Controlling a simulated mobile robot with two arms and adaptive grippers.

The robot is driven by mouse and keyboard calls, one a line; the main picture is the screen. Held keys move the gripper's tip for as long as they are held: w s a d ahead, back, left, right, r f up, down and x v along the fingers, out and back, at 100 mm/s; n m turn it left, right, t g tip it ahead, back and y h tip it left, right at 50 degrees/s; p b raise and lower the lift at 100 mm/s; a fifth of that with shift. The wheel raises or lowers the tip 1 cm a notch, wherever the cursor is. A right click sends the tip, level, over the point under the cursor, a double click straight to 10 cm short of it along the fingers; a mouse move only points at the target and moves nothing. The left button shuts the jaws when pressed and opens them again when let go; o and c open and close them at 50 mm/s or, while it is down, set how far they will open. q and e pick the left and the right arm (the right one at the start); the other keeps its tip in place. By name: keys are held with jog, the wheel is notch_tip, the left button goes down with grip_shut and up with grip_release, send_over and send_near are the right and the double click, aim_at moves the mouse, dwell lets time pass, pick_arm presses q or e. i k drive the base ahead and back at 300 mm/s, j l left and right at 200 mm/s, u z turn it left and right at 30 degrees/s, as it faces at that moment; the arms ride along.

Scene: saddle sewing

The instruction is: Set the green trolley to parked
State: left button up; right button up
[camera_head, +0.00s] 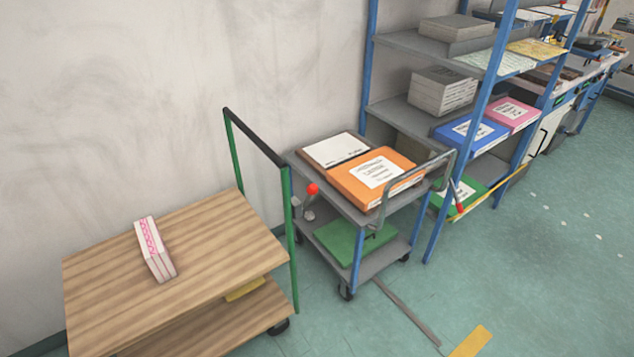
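The green trolley (290,240) stands at the left front, with green uprights, a black push bar (253,137) on its right end and wooden decks (215,235). A white and pink box or book (155,250) lies on its top deck. A dark caster (279,326) shows under its right corner; its other wheels are hidden or out of frame. A lever with a red ball knob (312,189) stands between the green trolley and the grey cart; I cannot tell which it belongs to. Neither of my grippers is in view.
A grey cart (362,212) with blue posts stands close to the right, carrying an orange binder (375,176) and other items. Blue-framed shelving (480,150) stands behind it. A wall is behind the trolley. A grey bar (408,313) lies on the floor; the right foreground is mostly clear.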

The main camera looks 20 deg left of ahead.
aim_at(217, 244)
jog(key=i+l+u, duration=0.3)
jog(key=i+l, duration=0.15)
jog(key=l, duration=0.2)
jog(key=i+l+u, duration=0.1)
jog(key=l, duration=0.25)
jog(key=u, duration=1.85)
jog(key=i+l, duration=0.05)
